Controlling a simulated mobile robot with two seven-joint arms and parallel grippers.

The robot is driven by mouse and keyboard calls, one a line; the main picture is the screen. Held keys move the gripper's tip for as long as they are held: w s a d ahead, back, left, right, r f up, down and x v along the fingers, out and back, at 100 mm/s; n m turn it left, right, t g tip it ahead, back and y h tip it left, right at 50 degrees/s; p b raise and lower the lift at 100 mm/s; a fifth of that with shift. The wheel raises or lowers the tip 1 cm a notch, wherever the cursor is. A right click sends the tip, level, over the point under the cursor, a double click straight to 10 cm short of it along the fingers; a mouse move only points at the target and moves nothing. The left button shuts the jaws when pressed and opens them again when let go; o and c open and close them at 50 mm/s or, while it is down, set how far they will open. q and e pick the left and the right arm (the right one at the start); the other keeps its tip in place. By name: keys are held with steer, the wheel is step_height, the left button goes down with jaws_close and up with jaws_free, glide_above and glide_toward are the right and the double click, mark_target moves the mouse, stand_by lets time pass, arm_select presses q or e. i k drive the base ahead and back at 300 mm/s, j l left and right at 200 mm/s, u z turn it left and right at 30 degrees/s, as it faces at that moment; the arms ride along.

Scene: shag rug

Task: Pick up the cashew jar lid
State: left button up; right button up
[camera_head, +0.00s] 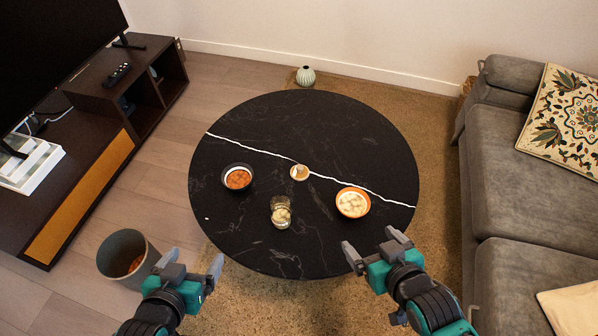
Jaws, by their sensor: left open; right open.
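A small round tan lid (299,173) lies on the black round table (300,120), close to the white vein. A glass jar (281,213) with pale pieces in it, apparently cashews, stands nearer to me and slightly left of the lid. My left gripper (194,264) is open and empty, low at the left, off the table's near left edge. My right gripper (373,244) is open and empty by the table's near right edge, to the right of and nearer to me than the lid. Neither gripper touches the lid or jar.
A dark bowl with orange food (238,178) stands left of the lid, and an orange bowl with pale food (352,202) stands right of it. A grey bin (122,252) is on the floor at left. A grey sofa (520,200) stands at right. The table's far half is clear.

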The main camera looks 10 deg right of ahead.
mark_target(300, 173)
steer(key=j+u, duration=0.1)
steer(key=j, duration=0.6)
steer(key=i+j, duration=0.2)
steer(key=j, duration=0.2)
steer(key=i+j+u, duration=0.1)
steer(key=i+j, duration=0.15)
steer(key=j, duration=0.15)
